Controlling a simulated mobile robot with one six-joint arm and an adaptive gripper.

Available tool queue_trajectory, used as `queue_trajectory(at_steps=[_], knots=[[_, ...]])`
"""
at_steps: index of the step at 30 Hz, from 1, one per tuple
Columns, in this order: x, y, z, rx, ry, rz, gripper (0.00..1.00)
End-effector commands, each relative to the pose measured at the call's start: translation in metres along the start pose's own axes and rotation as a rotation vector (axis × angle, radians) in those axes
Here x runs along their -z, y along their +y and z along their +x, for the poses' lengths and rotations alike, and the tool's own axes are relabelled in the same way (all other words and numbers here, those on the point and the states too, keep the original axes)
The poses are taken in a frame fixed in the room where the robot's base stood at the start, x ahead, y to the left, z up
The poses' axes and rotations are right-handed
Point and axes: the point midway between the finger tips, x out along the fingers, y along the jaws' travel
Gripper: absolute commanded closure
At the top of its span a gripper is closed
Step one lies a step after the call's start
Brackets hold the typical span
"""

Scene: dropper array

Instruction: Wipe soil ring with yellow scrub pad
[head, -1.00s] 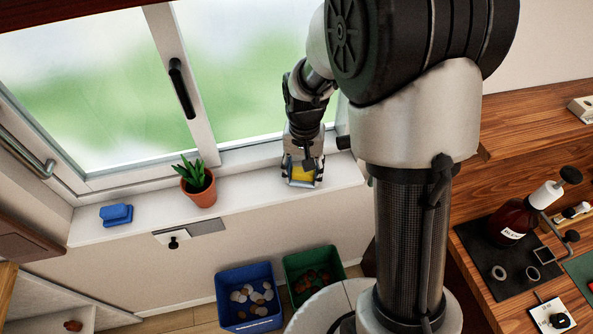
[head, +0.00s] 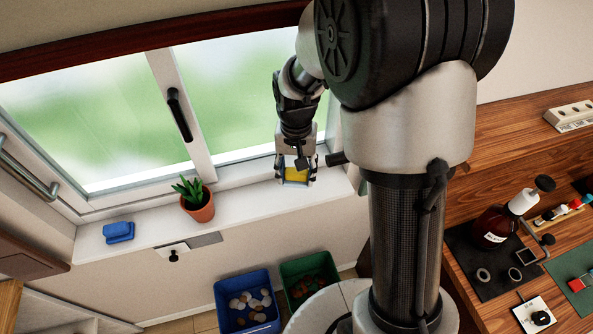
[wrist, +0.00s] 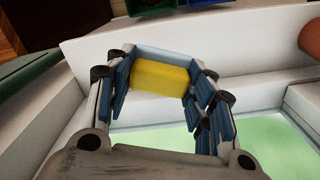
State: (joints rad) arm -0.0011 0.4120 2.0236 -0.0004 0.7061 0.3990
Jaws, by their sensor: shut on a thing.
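The yellow scrub pad (head: 296,176) is held in my gripper (head: 297,182) near the right end of the white windowsill (head: 240,207). In the wrist view the pad (wrist: 160,78) sits crosswise between the blue-lined fingers of my gripper (wrist: 163,72), which is shut on it. The head view does not show clearly whether the pad touches the sill. I cannot make out a soil ring in either view; the pad and gripper cover part of the sill.
A potted plant (head: 198,205) stands on the sill left of my gripper, with a blue block-like item (head: 118,231) further left. The window (head: 240,110) is close behind. A blue bin (head: 246,308) and a green bin (head: 309,280) stand below. The sill between plant and gripper is clear.

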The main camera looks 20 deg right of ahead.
Motion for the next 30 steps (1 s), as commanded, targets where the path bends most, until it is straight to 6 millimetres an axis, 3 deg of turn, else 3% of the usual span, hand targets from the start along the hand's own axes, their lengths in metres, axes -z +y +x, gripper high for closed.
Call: queue_trajectory(at_steps=[8,19,30], knots=[[0.0,0.0,-0.001,0.0,0.001,0.0,0.7],[0.001,0.0,-0.031,0.001,0.002,0.0,0.7],[0.0,0.0,-0.029,0.001,0.001,0.0,0.7]])
